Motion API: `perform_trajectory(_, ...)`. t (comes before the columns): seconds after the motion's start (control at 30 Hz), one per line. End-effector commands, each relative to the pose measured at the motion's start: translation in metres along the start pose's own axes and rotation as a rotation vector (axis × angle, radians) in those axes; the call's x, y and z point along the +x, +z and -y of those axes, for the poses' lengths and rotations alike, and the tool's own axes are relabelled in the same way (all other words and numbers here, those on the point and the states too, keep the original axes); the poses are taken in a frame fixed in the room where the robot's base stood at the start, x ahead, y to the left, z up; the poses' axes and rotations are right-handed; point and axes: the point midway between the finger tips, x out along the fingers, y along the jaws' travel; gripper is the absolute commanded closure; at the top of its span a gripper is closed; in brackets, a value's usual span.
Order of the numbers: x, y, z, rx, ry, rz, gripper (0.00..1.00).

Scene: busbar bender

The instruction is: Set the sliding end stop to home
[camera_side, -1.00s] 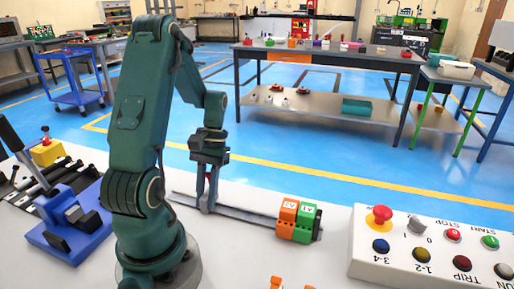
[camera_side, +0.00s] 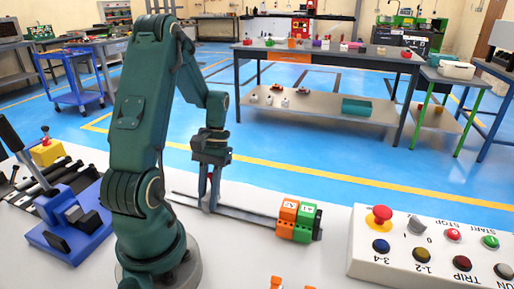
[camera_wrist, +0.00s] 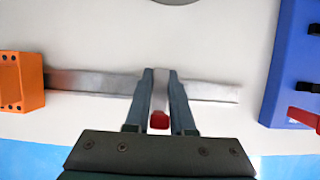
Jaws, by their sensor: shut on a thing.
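The sliding end stop, a light grey piece with a red knob (camera_wrist: 159,120), sits across the metal rail (camera_wrist: 215,91) in the wrist view. My gripper (camera_wrist: 161,88) is shut on it, one finger on each side. In the side view my gripper (camera_side: 210,204) points down at the rail (camera_side: 250,214), left of the rail's middle. The end stop is mostly hidden by the fingers there. I see no home mark that I can read.
An orange block (camera_side: 287,218) and a green block (camera_side: 306,222) stand at the rail's right end. The blue bender (camera_side: 70,228) is at left, the control box (camera_side: 430,245) at right. The rail between my gripper and the orange block is clear.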

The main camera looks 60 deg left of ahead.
Motion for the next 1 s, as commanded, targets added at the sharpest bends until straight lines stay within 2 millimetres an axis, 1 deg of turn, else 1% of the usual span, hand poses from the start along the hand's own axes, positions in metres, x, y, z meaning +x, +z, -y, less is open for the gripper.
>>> perform_trajectory(0.17,-0.002,-0.002,-0.032,0.009,-0.003,-0.006,1.0)
perform_trajectory(0.4,-0.002,-0.002,-0.084,0.009,-0.002,-0.011,1.0)
perform_trajectory(0.53,-0.002,-0.002,-0.106,0.006,0.0,-0.01,1.0)
perform_trajectory(0.6,-0.002,-0.002,-0.115,0.004,0.002,-0.011,1.0)
perform_trajectory(0.7,-0.002,-0.002,-0.12,0.002,0.002,-0.01,1.0)
perform_trajectory(1.0,-0.002,-0.002,-0.12,0.0,0.003,-0.011,1.0)
